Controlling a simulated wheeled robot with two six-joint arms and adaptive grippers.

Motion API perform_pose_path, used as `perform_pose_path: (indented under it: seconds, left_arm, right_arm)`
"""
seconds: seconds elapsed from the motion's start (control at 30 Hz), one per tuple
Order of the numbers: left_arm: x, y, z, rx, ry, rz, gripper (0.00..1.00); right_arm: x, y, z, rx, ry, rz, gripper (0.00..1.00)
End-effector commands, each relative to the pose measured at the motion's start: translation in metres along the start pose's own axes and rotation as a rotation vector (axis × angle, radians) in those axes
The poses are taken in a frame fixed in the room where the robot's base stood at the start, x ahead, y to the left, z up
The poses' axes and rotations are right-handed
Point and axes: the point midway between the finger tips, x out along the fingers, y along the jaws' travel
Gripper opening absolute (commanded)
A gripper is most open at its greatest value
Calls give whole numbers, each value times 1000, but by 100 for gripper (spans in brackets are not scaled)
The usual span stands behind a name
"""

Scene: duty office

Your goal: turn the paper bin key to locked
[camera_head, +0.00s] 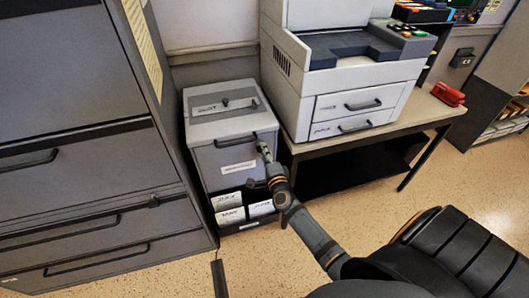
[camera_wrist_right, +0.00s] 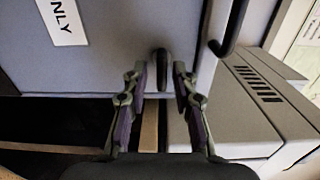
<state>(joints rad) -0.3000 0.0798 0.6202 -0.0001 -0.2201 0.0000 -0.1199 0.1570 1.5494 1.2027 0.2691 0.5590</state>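The paper bin (camera_head: 212,160) is a grey cabinet with a slotted top, a dark front handle (camera_head: 236,141) and a white label (camera_head: 238,167). My right gripper (camera_head: 262,148) is at the right side of its front, by the handle's right end. In the right wrist view, my right gripper (camera_wrist_right: 162,82) is open, its two fingers apart. A small dark upright piece, seemingly the key (camera_wrist_right: 161,66), shows between the fingertips, with gaps visible on both sides. Its locked or unlocked marking cannot be made out. My left gripper is not in view.
A large printer (camera_head: 335,75) stands on a table (camera_head: 345,139) to the right of the bin. Tall grey drawers (camera_head: 85,165) stand close on the left. A red stapler-like object (camera_head: 448,94) lies on the table. Speckled floor (camera_head: 265,265) is open in front.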

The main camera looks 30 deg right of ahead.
Motion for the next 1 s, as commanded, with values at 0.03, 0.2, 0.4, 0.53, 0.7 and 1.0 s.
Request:
perform_pose_path:
  seconds: [0.03,0.2,0.4,0.53,0.7,1.0]
  left_arm:
    - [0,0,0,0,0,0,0]
    - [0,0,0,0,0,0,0]
    - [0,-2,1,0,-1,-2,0]
    - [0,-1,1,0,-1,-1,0]
    - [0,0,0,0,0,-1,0]
    - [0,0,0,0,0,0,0]
  right_arm:
    - [0,-1,0,0,0,-1,33]
    - [0,-1,0,-1,0,-2,33]
    - [-12,0,0,-1,0,0,33]
    - [-42,1,0,-1,0,1,33]
    - [-83,0,0,-1,0,2,33]
    - [-119,0,0,-1,0,-1,33]
